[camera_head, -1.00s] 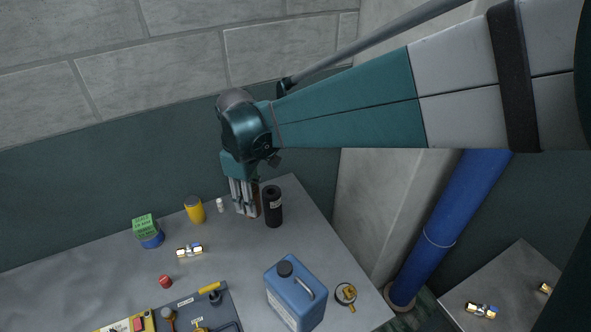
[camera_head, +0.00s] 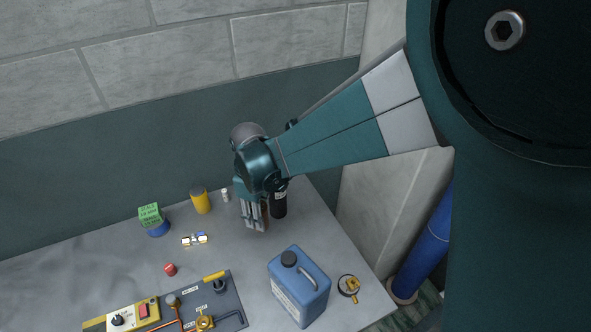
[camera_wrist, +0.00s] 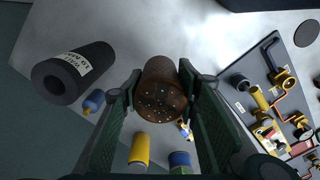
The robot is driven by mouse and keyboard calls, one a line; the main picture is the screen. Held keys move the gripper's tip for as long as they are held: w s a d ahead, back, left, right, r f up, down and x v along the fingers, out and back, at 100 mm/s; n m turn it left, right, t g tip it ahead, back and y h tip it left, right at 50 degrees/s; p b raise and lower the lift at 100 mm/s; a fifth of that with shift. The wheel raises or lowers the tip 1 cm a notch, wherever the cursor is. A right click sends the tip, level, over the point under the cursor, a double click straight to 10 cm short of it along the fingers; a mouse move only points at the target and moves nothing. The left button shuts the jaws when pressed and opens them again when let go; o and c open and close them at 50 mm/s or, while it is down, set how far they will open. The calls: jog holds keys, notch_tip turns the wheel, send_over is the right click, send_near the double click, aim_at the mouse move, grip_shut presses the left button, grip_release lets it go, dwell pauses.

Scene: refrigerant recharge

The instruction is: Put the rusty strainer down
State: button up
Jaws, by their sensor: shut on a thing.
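The rusty strainer (camera_wrist: 161,88) is a brown, rust-coloured cylinder with small holes in its end face. In the wrist view it sits between the two fingers of my gripper (camera_wrist: 160,97), which is shut on it. In the head view my gripper (camera_head: 254,222) points down at the back right of the grey table (camera_head: 100,270), in front of a black cylinder. There the strainer (camera_head: 265,216) shows only as a brown sliver beside the fingers. I cannot tell whether its lower end touches the table.
Bare table lies between fitting and jug.

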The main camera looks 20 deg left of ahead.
jog(key=shift+f, duration=0.3)
jog(key=shift+f, duration=2.75)
jog(key=shift+f, duration=0.1)
jog(key=shift+f, duration=2)
jog(key=shift+f+b, duration=0.2)
jog(key=shift+b, duration=0.15)
jog(key=o, duration=1)
jog(key=shift+r+p, duration=0.25)
jog(key=shift+p, duration=0.05)
jog(key=shift+r, duration=5.95)
